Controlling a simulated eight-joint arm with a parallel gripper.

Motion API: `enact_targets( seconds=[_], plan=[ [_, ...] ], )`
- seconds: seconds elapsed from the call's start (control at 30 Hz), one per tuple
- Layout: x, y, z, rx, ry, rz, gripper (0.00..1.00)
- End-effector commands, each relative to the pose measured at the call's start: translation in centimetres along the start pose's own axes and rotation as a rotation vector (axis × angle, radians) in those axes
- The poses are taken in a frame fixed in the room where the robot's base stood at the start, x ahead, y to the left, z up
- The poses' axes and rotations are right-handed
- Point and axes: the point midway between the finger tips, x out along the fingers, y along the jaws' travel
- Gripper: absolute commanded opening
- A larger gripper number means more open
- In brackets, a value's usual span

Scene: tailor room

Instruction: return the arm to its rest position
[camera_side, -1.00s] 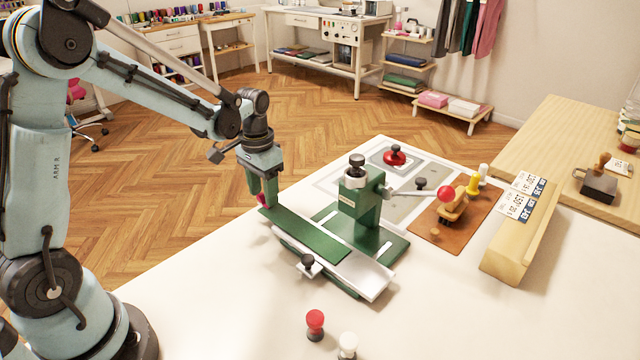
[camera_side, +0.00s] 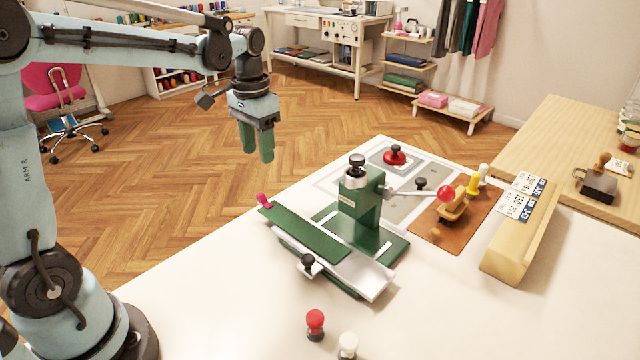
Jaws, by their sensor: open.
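My gripper (camera_side: 257,157) hangs with its green fingers pointing down, open and empty. In the picture it is above and left of the green press (camera_side: 360,205), clear of the table. The press stands upright on the white table, with a lever ending in a red ball (camera_side: 446,193) toward the right. A green strip (camera_side: 305,236) lies on the pale metal slide (camera_side: 362,275) in front of the press. A small pink piece (camera_side: 264,200) sits at the strip's far left end, apart from my fingers.
A red knob (camera_side: 315,324) and a white knob (camera_side: 348,345) stand at the table's (camera_side: 215,290) front. A brown mat (camera_side: 462,225) with a wooden holder and a wooden block (camera_side: 520,235) with printed cards are to the right. Open floor (camera_side: 170,190) lies below my gripper.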

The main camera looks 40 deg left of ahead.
Motion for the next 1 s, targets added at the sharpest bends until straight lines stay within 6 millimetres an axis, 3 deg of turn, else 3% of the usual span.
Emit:
enact_targets(
  seconds=[0.2,0.57,1.0],
  plan=[
    [-1.3,0.0,0.0,0.000,0.000,0.000,0.49],
    [-1.6,0.3,0.3,0.001,0.013,-0.003,0.49],
    [-2.2,5.5,5.5,0.004,0.307,-0.036,0.49]
  ],
)
